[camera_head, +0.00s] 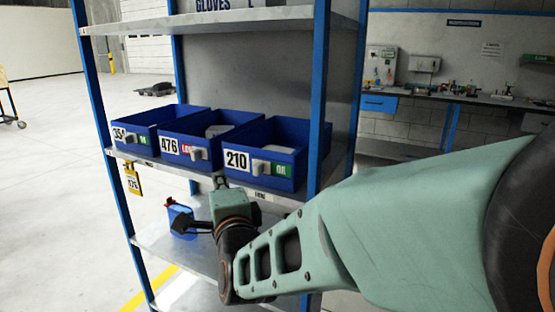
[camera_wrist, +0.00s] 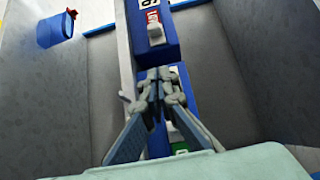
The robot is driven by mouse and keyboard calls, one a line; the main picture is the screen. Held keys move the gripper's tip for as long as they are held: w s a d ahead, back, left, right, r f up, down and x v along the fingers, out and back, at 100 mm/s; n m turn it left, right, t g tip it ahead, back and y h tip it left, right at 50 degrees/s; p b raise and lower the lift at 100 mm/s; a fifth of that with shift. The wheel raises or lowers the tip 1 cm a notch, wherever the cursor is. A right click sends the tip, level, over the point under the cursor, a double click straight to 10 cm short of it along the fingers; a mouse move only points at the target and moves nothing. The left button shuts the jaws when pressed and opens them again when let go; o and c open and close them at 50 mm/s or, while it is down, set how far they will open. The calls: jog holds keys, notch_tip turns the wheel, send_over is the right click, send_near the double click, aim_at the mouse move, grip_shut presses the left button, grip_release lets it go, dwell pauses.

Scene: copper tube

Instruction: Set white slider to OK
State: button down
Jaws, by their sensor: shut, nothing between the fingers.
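Three blue bins stand in a row on a shelf, each with a number label and a white slider. The middle bin (camera_head: 205,133) reads 476; its white slider (camera_head: 199,154) sits at the right, beside a strip of red label. It also shows at the top of the wrist view, with the slider (camera_wrist: 156,37) below the red label (camera_wrist: 153,18). The right bin (camera_head: 284,155), 210, and left bin (camera_head: 150,127) show green labels. My gripper (camera_wrist: 160,74) is shut and empty, in front of the shelf near the gap between the middle and right bins, apart from the slider.
A blue shelf post (camera_head: 319,90) rises right of the bins. A yellow tag (camera_head: 132,181), apparently reading 476, hangs from the shelf edge at left. A small blue container (camera_head: 181,218) stands on the shelf below. A workbench (camera_head: 470,97) stands behind at right.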

jog(key=shift+w+r, duration=0.1)
send_near(201, 154)
jog(key=w+d, duration=0.2)
jog(key=w, duration=0.1)
jog(key=a, duration=0.1)
jog(key=w+a, duration=0.1)
jog(key=shift+w+a+p, duration=0.3)
jog(key=shift+a+p, duration=0.05)
jog(key=shift+a, duration=0.05)
jog(key=shift+w+a, duration=0.3)
jog(key=shift+a, duration=0.45)
jog(key=a, duration=0.1)
jog(key=w+a+b, duration=0.1)
jog(key=a, duration=0.1)
jog(key=w+a+b, duration=0.1)
jog(key=shift+a, duration=0.45)
jog(key=shift+a+r, duration=0.1)
